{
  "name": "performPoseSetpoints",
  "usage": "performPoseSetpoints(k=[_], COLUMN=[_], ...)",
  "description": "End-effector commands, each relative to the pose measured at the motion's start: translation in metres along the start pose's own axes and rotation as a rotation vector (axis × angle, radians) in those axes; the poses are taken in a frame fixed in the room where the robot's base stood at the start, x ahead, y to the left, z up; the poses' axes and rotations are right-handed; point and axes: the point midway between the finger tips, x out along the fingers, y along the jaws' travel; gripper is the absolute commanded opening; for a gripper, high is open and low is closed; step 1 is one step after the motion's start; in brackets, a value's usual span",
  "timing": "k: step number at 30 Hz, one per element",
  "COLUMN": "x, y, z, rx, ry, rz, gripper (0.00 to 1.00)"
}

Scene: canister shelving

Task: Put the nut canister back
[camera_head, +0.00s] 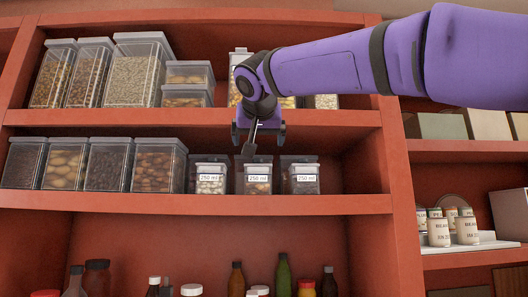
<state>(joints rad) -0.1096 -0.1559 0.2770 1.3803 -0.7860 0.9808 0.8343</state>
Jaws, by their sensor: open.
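Several clear canisters with grey lids stand on the red shelves. On the middle shelf, three small ones carry "250 ml" labels: a left one (209,178), a middle one (258,180) with brownish contents, and a right one (301,179) with dark contents. Larger canisters with nut-like contents (64,165) and (157,167) stand to the left. I cannot tell which is the task's nut canister. My gripper (259,143) is open, just above and in front of the middle small canister, whose top it partly hides. I see nothing held between the fingers.
The upper shelf (180,118) holds tall canisters at left and small ones partly behind my arm. The middle shelf board (350,203) is bare at its right end. Bottles (283,275) stand below. White cans (467,228) stand on a side shelf.

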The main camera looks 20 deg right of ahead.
Motion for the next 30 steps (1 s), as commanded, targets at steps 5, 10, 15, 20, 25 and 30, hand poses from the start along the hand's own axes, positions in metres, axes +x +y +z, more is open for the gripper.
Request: performPoseSetpoints(k=[5, 10, 15, 20, 25, 30], x=[-0.003, -0.003, -0.005, -0.008, -0.019, -0.038], y=[0.000, 0.002, 0.020, 0.059, 0.107, 0.149], z=[0.000, 0.003, 0.040, 0.118, 0.222, 0.332], rx=[0.000, -0.004, -0.059, -0.148, -0.213, -0.233], ry=[-0.001, -0.005, -0.077, -0.228, -0.410, -0.580], rz=[0.000, 0.001, 0.008, 0.003, -0.032, -0.105], gripper=[1.00, 1.00, 1.00, 1.00, 1.00, 1.00])
